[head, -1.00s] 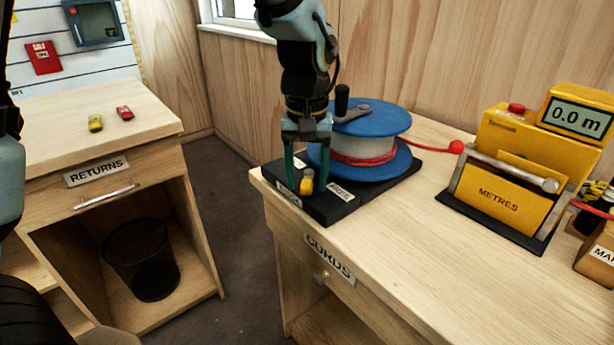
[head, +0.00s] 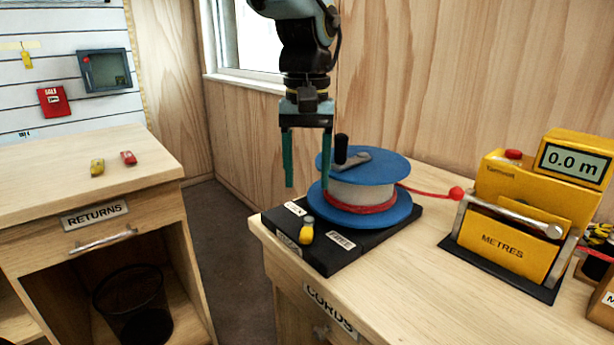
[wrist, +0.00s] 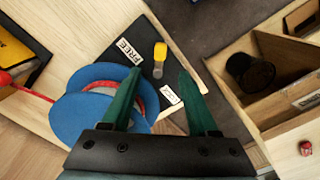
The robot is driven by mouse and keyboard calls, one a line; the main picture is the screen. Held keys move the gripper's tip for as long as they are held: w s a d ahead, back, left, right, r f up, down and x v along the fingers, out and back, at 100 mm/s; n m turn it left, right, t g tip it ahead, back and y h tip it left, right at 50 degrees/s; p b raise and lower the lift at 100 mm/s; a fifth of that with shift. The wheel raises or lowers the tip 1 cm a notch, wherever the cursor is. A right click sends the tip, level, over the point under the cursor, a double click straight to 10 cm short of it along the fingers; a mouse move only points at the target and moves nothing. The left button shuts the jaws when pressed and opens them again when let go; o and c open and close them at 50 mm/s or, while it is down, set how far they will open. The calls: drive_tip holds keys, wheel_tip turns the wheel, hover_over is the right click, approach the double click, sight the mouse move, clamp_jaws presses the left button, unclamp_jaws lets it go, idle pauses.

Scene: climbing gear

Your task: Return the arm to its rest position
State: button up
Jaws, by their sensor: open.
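My gripper (head: 307,178) is open and empty in the head view, with its green fingers pointing down. It hangs above the black base of the blue cord reel (head: 367,170), apart from the small yellow-tipped lever (head: 307,230) on that base. In the wrist view the fingers of my gripper (wrist: 158,92) are spread, with the yellow-tipped lever (wrist: 159,56) beyond them and the blue reel (wrist: 85,110) to the left. The lever stands between a label reading FREE (head: 342,241) and another label whose word I cannot read surely.
The yellow metre box (head: 500,250) stands right of the reel, with red cord running to it. The RETURNS cabinet (head: 95,215) is at the left with a yellow and a red item on top. A black bin (head: 135,305) sits inside it. Open floor lies between the cabinets.

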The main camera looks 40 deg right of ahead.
drive_tip(key=w+a+f+n+p, duration=0.1)
drive_tip(key=w+a+f+n, duration=0.3)
drive_tip(key=w+a, duration=0.95)
drive_tip(key=a+f+n, duration=0.1)
drive_tip(key=a+f, duration=0.2)
drive_tip(key=a, duration=0.9)
drive_tip(key=s+a+f+n+t+p, duration=0.1)
drive_tip(key=a+f+n, duration=0.1)
drive_tip(key=a, duration=0.9)
drive_tip(key=shift+s+a+f+t, duration=0.15)
drive_tip(key=shift+a+f+t, duration=0.2)
drive_tip(key=shift+f, duration=0.15)
drive_tip(key=shift+c, duration=0.3)
